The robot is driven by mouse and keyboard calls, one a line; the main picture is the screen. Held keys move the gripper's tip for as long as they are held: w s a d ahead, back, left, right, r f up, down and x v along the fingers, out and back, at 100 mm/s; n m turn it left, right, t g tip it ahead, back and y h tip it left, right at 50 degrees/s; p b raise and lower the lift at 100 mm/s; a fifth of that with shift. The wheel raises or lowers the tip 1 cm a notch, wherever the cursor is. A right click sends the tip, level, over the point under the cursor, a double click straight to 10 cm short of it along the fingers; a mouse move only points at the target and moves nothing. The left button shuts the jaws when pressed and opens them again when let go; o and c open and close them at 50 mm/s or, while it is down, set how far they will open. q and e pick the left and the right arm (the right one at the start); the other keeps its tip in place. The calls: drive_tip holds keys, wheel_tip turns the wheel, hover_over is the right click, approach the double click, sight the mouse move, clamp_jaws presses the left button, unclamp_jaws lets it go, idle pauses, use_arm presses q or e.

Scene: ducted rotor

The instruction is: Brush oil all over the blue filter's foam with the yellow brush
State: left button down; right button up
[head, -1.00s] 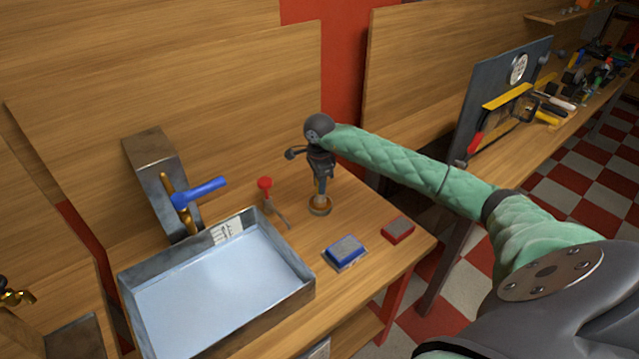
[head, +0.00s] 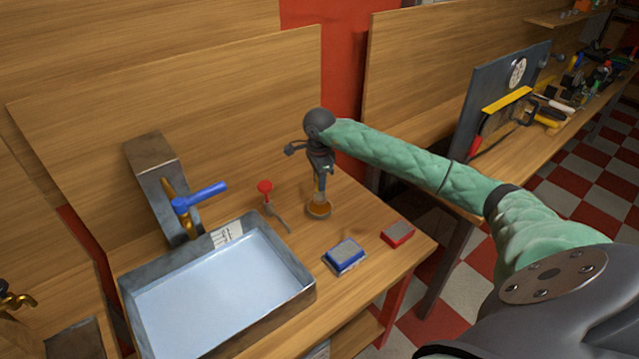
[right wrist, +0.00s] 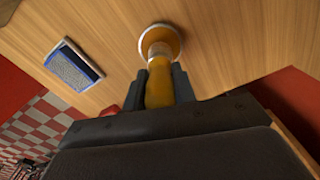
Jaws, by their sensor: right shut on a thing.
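The blue filter (head: 345,256) lies flat on the bench with its grey foam facing up; it also shows in the right wrist view (right wrist: 73,66). My right gripper (head: 320,172) points down and is shut on the yellow brush, whose yellow handle (right wrist: 160,88) shows between the fingers in the right wrist view. The brush's lower end is at the small round dish of oil (head: 319,210), behind the blue filter. Whether the bristles touch the oil is hidden. My left gripper is not in view.
A red filter (head: 397,233) lies right of the blue one. A metal basin (head: 300,296) with a blue-handled tap (head: 203,195) stands at the left. A red-topped tool (head: 265,188) stands between basin and dish. The bench front right is clear.

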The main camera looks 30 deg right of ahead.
drive_tip(key=shift+r+p, duration=0.3)
drive_tip(key=shift+r, duration=1.75)
drive_tip(key=shift+d, duration=0.1)
